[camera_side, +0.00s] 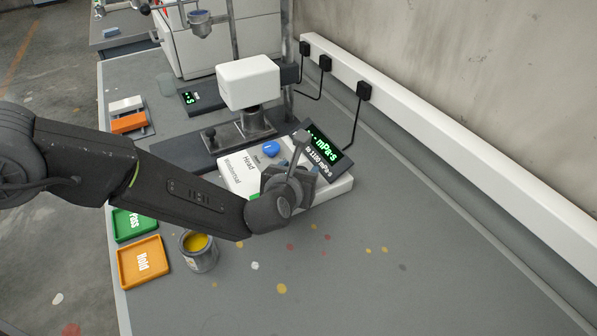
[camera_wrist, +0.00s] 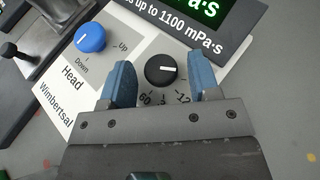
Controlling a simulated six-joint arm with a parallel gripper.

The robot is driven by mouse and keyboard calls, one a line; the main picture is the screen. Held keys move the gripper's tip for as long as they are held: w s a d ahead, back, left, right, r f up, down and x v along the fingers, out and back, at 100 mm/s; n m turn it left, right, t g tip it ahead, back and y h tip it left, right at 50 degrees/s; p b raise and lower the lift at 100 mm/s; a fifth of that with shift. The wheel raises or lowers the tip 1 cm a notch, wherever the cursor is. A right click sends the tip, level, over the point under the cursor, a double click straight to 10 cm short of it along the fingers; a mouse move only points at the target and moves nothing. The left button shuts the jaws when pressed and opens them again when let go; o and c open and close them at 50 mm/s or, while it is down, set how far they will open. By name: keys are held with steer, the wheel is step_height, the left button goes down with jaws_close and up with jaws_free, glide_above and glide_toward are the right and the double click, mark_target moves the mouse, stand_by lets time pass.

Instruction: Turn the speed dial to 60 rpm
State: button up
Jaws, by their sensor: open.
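The speed dial (camera_wrist: 160,71) is a round black knob with a white pointer line, on the white panel of the instrument (camera_side: 336,190). The line points to the right in the wrist view. Printed marks below it include 60 (camera_wrist: 146,98) and a partly hidden 12; the gripper covers others. My gripper (camera_wrist: 159,63) is open, with one blue finger on each side of the dial and visible gaps between. Whether the fingertips are down at knob height is unclear. In the side view my gripper (camera_side: 288,182) is over the panel and hides the dial.
A blue Head knob (camera_wrist: 90,38), marked Up and Down, is left of the dial. A tilted display (camera_side: 328,150) stands behind. An open can of yellow paint (camera_side: 199,262), an orange Hold tray (camera_side: 142,262) and a green Pass tray (camera_side: 133,225) are nearby.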

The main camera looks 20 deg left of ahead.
steer(key=c, duration=0.8)
steer(key=shift+c, duration=0.2)
steer(key=shift+w, duration=0.1)
steer(key=shift+a+r+m+h, duration=0.1)
steer(key=shift+a+m+h, duration=0.05)
steer(key=shift+m+h, duration=1.35)
steer(key=shift+h, duration=0.3)
steer(key=o, duration=0.8)
